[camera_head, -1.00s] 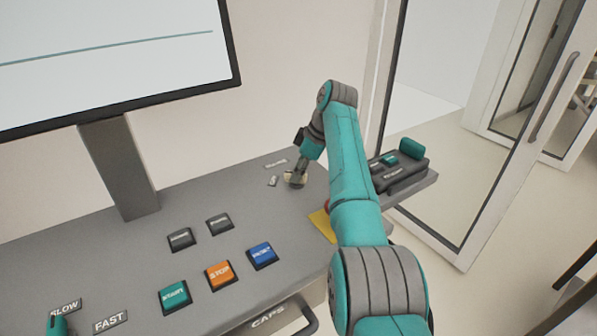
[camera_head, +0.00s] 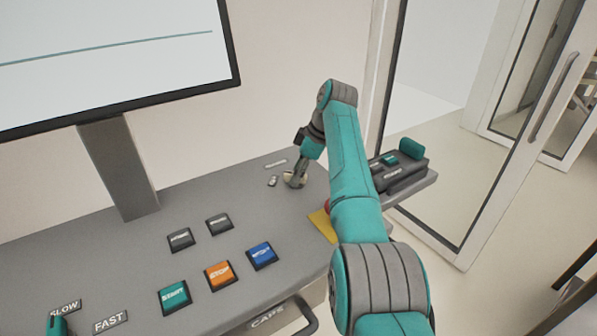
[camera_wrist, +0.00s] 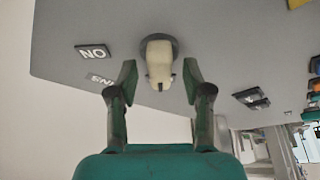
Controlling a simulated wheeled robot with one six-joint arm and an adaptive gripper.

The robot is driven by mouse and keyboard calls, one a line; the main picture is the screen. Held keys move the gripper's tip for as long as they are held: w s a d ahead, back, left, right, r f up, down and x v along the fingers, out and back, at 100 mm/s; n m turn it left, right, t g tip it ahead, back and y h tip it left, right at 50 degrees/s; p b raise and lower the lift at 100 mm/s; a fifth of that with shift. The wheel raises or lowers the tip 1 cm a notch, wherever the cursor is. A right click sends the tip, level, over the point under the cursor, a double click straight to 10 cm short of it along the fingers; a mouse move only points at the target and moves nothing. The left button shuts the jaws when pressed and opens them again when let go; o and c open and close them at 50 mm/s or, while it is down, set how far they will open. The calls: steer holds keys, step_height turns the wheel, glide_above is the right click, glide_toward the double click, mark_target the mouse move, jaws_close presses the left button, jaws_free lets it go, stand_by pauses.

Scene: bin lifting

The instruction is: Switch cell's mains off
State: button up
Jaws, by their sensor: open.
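A cream rotary knob (camera_wrist: 159,62) on a dark round base sits on the grey console, and it also shows in the head view (camera_head: 297,177). In the wrist view, an upside-down ON label (camera_wrist: 93,52) lies to its left, with a second label (camera_wrist: 101,79), perhaps MAINS, below it. My gripper (camera_wrist: 158,78) is open, its two fingertips on either side of the knob with a visible gap at each side. In the head view my arm reaches over the console, and my fingers are too small to make out clearly.
The grey console (camera_head: 100,240) carries START (camera_head: 174,297), STOP (camera_head: 220,275) and blue (camera_head: 262,255) buttons. A yellow plate (camera_head: 321,226) with a red part shows beside my arm. A monitor (camera_head: 110,60) stands at the left, and a glass door (camera_head: 450,120) at the right.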

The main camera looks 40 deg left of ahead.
steer(key=v, duration=1.1)
steer(key=shift+r, duration=0.4)
steer(key=shift+d, duration=0.15)
